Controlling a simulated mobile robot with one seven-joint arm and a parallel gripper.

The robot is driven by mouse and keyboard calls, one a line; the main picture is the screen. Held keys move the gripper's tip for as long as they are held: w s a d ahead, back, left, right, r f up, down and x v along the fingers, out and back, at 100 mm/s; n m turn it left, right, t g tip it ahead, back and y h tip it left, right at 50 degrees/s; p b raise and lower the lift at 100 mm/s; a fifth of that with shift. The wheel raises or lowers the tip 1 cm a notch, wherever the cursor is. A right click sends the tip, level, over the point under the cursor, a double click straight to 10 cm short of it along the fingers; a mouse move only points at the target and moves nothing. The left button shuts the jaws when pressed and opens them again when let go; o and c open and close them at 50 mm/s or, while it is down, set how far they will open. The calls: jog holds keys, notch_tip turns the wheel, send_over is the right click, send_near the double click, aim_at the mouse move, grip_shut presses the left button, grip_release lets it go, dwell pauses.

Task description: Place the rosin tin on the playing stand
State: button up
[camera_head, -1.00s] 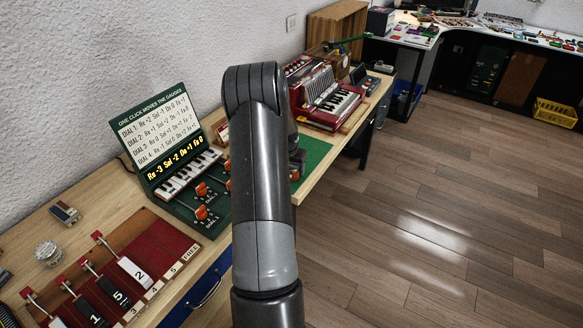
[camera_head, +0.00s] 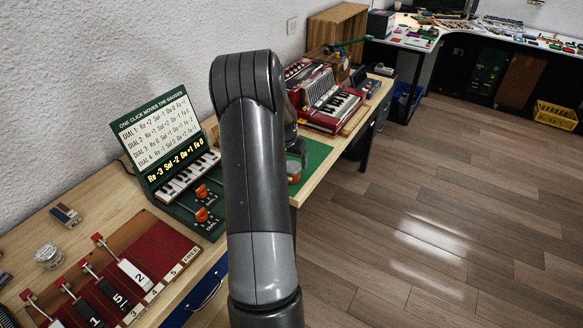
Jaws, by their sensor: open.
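A small round orange-red thing (camera_head: 294,173), which may be the rosin tin, sits at the green surface (camera_head: 316,156) on the bench, just right of my arm. My gripper (camera_head: 299,156) is open just above or beside it, partly hidden behind my arm. I cannot tell whether they touch. A round silvery tin (camera_head: 48,256) stands on the bench at the far left, well away from my gripper. I cannot tell for certain which thing is the playing stand.
A green dial box with a lit display (camera_head: 172,170) stands left of my arm. A red accordion (camera_head: 328,102) stands behind. A red board with numbered levers (camera_head: 150,250) lies at front left. The wooden floor right of the bench is clear.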

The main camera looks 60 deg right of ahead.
jog(key=v, duration=0.5)
jog(key=shift+r, duration=0.3)
jog(key=w+a+r+n+t, duration=0.1)
jog(key=w+a+r+n, duration=0.1)
jog(key=a+r, duration=0.6)
jog(key=w+a+r+n+t+y, duration=0.1)
jog(key=w+a+r+n, duration=0.2)
jog(key=a, duration=0.9)
jog(key=w+a+r+n+t, duration=0.1)
jog(key=w+a+r+n, duration=0.1)
jog(key=a+r, duration=0.6)
jog(key=s+a+n+t+y, duration=0.1)
jog(key=s+a+n, duration=0.3)
jog(key=a, duration=0.9)
jog(key=s+a+r+n+t+y, duration=0.1)
jog(key=s+a+n, duration=0.3)
jog(key=s+a, duration=0.5)
jog(key=a, duration=0.4)
jog(key=shift+s+n, duration=0.3)
jog(key=shift+s, duration=0.1)
jog(key=shift+o, duration=0.3)
jog(key=shift+s+a, duration=0.2)
jog(key=shift+s, duration=0.2)
jog(key=shift+w, duration=0.1)
